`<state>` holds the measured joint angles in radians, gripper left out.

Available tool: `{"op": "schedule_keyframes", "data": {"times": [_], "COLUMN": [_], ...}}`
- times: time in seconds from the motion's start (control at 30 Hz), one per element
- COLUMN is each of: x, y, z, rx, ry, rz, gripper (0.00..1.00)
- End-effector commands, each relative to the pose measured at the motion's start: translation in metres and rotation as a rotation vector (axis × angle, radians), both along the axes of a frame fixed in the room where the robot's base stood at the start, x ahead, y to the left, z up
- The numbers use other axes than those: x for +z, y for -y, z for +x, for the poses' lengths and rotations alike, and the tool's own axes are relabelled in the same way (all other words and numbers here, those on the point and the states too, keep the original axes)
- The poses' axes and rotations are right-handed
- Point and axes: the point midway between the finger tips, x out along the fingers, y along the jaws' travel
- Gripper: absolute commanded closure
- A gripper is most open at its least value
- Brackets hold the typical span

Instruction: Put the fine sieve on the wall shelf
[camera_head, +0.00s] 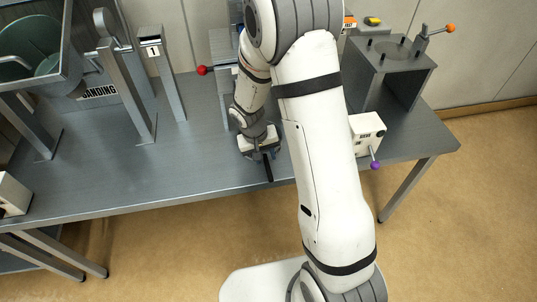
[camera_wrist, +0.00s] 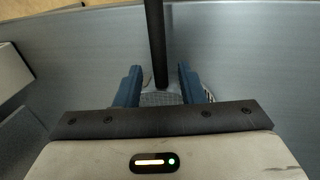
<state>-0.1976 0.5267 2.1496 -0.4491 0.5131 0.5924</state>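A black rod-like handle (camera_wrist: 156,40) runs up the middle of the wrist view. A patch of grey mesh with a pale rim (camera_wrist: 160,98) shows at its lower end, partly hidden by my gripper; this looks like the sieve. My gripper (camera_wrist: 160,74) has its two blue fingers on either side of the handle, with a visible gap on each side. In the head view my gripper (camera_head: 262,154) is low over the table near its front edge, and the black handle (camera_head: 268,172) sticks out in front of it. I cannot identify the wall shelf.
The grey table (camera_head: 190,165) has free room left of my gripper. A white box with a purple-tipped lever (camera_head: 366,130) stands right of my arm. A grey stand with an orange-knobbed lever (camera_head: 400,62) is behind it. Metal posts (camera_head: 160,65) and a tilted bin (camera_head: 35,50) stand left.

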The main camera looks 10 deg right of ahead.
Motion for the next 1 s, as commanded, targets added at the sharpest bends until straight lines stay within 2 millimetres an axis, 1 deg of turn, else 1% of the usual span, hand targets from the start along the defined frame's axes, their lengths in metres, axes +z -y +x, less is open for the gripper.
{"op": "schedule_keyframes", "data": {"times": [0.4,0.5,0.73,0.77,0.87,0.97,1.0], "x": [0.083,0.098,0.120,0.124,0.145,0.172,0.183], "y": [-0.018,-0.021,-0.022,-0.020,-0.011,0.001,0.006], "z": [-0.002,-0.003,-0.008,-0.010,-0.026,-0.051,-0.063], "rx": [0.002,0.001,-0.001,-0.002,-0.007,-0.009,-0.011], "ry": [0.007,0.005,0.007,0.011,0.026,0.051,0.061], "rz": [0.002,0.001,0.007,0.011,0.031,0.064,0.077], "gripper": [0.64,0.64,0.64,0.64,0.64,0.64,0.64]}}
